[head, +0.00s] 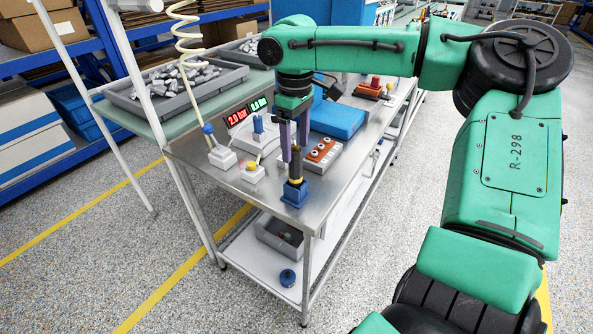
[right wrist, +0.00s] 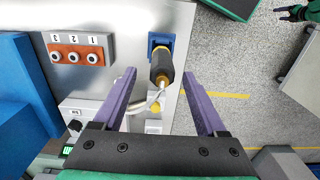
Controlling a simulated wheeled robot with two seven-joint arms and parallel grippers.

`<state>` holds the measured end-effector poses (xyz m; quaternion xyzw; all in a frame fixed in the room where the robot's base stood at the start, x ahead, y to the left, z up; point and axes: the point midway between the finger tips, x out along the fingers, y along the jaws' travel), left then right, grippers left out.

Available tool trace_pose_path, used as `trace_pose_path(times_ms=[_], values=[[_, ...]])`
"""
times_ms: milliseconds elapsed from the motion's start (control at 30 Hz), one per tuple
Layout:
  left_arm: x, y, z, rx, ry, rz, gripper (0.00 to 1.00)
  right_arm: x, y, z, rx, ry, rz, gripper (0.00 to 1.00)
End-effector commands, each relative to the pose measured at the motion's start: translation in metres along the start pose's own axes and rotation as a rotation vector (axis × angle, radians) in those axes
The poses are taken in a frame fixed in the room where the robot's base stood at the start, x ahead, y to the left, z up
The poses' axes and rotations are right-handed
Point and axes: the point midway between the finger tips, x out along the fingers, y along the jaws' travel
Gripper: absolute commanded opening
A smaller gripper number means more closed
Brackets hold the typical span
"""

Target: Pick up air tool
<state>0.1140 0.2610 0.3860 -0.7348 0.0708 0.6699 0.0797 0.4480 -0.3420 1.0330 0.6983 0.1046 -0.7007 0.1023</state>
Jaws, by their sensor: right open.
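The air tool (head: 297,165), black with a yellow part, stands upright in a blue holder (head: 294,194) at the near corner of the steel bench. In the right wrist view the tool (right wrist: 161,66) rises from the holder (right wrist: 154,40) toward the camera. My right gripper (head: 295,148) points down over it. Its two purple fingers are spread, one on each side of the tool's upper part. The wrist view shows clear gaps between the tool and both fingers.
A grey box with an orange numbered panel (head: 322,152) and a blue case (head: 338,118) stand beyond the tool. A yellow-button box (head: 252,172), a white hose stand (head: 221,158) and a red display (head: 237,117) are to its left. The bench edge (right wrist: 190,40) is close.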

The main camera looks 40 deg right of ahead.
Motion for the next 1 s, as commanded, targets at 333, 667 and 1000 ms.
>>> trace_pose_path(times_ms=[333,667,1000], values=[[-0.003,0.001,0.000,0.003,-0.001,0.002,0.75,0.058,-0.001,0.003,0.000,-0.001,-0.001,0.74],[-0.002,0.003,0.000,0.003,-0.001,0.005,0.75,0.078,0.000,0.002,0.000,0.005,0.002,0.74],[-0.002,0.003,0.000,0.003,-0.001,0.004,0.75,0.077,0.000,0.001,0.000,0.007,0.003,0.00]])
